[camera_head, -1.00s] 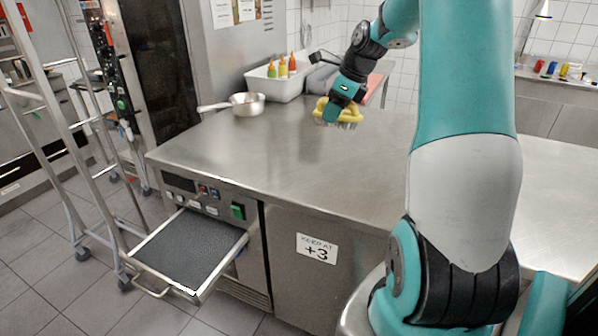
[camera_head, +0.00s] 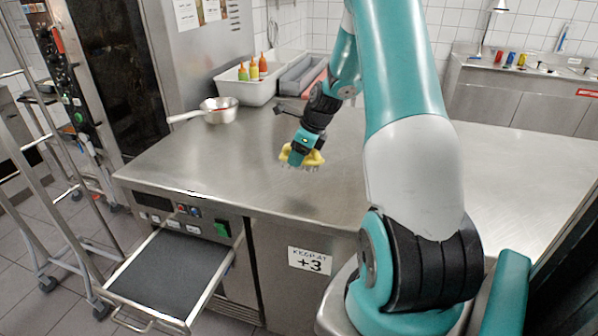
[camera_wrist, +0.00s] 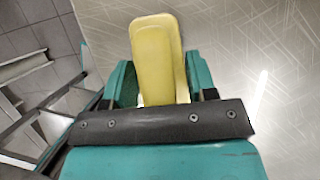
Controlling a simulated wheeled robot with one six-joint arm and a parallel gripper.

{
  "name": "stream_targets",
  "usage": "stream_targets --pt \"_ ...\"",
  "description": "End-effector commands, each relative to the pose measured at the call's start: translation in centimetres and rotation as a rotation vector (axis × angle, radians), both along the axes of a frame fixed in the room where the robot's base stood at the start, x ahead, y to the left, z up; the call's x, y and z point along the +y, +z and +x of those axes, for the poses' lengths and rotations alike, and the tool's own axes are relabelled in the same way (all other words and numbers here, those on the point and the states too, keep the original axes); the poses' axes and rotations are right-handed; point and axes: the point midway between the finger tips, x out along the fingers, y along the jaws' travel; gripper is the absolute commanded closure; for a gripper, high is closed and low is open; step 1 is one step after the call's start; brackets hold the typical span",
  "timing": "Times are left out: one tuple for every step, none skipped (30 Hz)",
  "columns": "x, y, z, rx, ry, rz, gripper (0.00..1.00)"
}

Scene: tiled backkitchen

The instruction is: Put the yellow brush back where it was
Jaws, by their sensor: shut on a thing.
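The yellow brush (camera_head: 313,158) is held in my gripper (camera_head: 300,154) with its bristles pointing down. It hangs above or close to the steel counter top (camera_head: 255,170); I cannot tell whether the bristles touch it. In the wrist view, my gripper (camera_wrist: 160,92) is shut on the yellow brush (camera_wrist: 155,50), with a teal finger on each side of it. The bristles are hidden in the wrist view.
A steel pan (camera_head: 219,111) stands at the counter's back left. Behind it are a white bin (camera_head: 247,90) with sauce bottles (camera_head: 253,69) and a grey tray (camera_head: 303,76). An open drawer (camera_head: 165,271) juts from the front. The counter's right side is clear.

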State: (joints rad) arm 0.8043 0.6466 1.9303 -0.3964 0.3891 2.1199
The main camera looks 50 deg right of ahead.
Motion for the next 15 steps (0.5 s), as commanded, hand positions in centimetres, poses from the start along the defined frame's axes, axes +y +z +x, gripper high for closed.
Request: stream_targets --pt "0.0 -0.9 -0.1 0.003 -0.002 0.003 0.74" --pt "0.0 -1.3 -0.1 0.002 -0.001 0.002 0.74" --pt "0.0 -1.8 -0.1 0.002 -0.001 0.002 0.74" --pt "-0.1 -2.0 0.0 0.0 -0.002 0.001 0.74" --pt "-0.1 -2.2 0.0 0.0 -0.002 0.0 0.74" --pt "-0.1 -2.5 -0.1 0.0 -0.002 0.0 0.74" --pt "-0.1 -2.8 -0.1 0.0 -0.002 0.001 0.74" --pt "-0.1 -3.2 -0.1 0.001 -0.002 0.002 0.74" --pt "-0.1 -3.8 -0.1 0.001 -0.003 0.002 0.74" --pt "-0.1 -4.2 -0.1 0.002 -0.004 0.003 0.74" --pt "-0.2 -4.7 -0.1 0.001 -0.004 0.003 0.74" --pt "-0.2 -5.3 -0.1 0.001 -0.003 0.002 0.74" --pt "-0.2 -5.6 -0.1 0.001 -0.003 0.002 0.74" --pt "-0.2 -5.9 -0.1 0.0 -0.003 0.001 0.74" --pt "-0.2 -6.1 -0.1 -0.001 -0.004 0.0 0.74"
